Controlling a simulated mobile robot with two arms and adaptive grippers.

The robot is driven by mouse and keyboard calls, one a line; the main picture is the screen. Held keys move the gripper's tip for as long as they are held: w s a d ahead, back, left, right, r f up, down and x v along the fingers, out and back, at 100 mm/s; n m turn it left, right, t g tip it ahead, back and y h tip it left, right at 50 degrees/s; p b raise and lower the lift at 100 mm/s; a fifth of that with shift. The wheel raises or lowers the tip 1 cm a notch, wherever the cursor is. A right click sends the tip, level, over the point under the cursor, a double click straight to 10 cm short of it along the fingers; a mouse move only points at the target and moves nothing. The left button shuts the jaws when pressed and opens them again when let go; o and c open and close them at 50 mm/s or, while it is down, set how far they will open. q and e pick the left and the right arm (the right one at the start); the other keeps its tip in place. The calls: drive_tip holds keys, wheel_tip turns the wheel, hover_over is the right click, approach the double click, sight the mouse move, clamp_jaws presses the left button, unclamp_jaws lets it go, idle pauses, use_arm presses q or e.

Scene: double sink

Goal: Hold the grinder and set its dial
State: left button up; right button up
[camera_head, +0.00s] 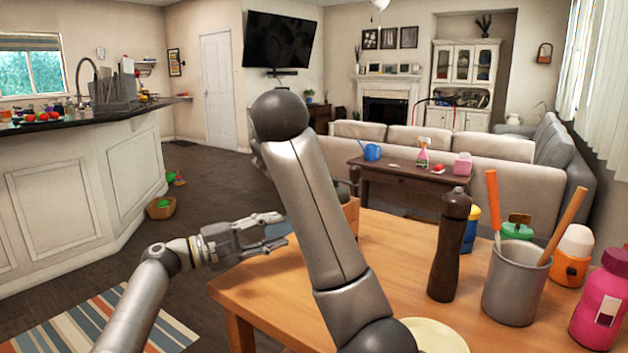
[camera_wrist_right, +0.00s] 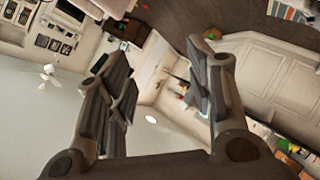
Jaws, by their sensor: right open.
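The grinder (camera_head: 448,250) is a tall dark brown mill standing upright on the wooden table, right of centre in the head view. Its rounded cap with a small knob is at the top; no dial markings can be made out. The grinder is not visible in that view.
Right of the grinder stand a grey utensil pot (camera_head: 515,285), a pink bottle (camera_head: 601,305) and an orange-and-white container (camera_head: 572,258). A blue, yellow-marked container (camera_head: 471,230) is close behind it. A pale plate (camera_head: 437,337) lies at the front.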

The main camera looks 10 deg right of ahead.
wheel_tip(320, 180, down, 4)
drive_tip(key=w+d+n+g+h, duration=0.2)
drive_tip(key=n+h, duration=0.2)
drive_tip(key=h, duration=0.1)
drive_tip(key=n+g+h, duration=0.4)
drive_tip(key=n+h, duration=0.7)
approach(351, 172)
drive_tip(key=d, duration=0.1)
drive_tip(key=shift+y, duration=0.3)
drive_tip(key=x, duration=1)
drive_tip(key=shift+w+d+r, duration=0.1)
drive_tip(key=shift+w+r, duration=0.1)
drive_tip(key=shift+w, duration=0.05)
clamp_jaws()
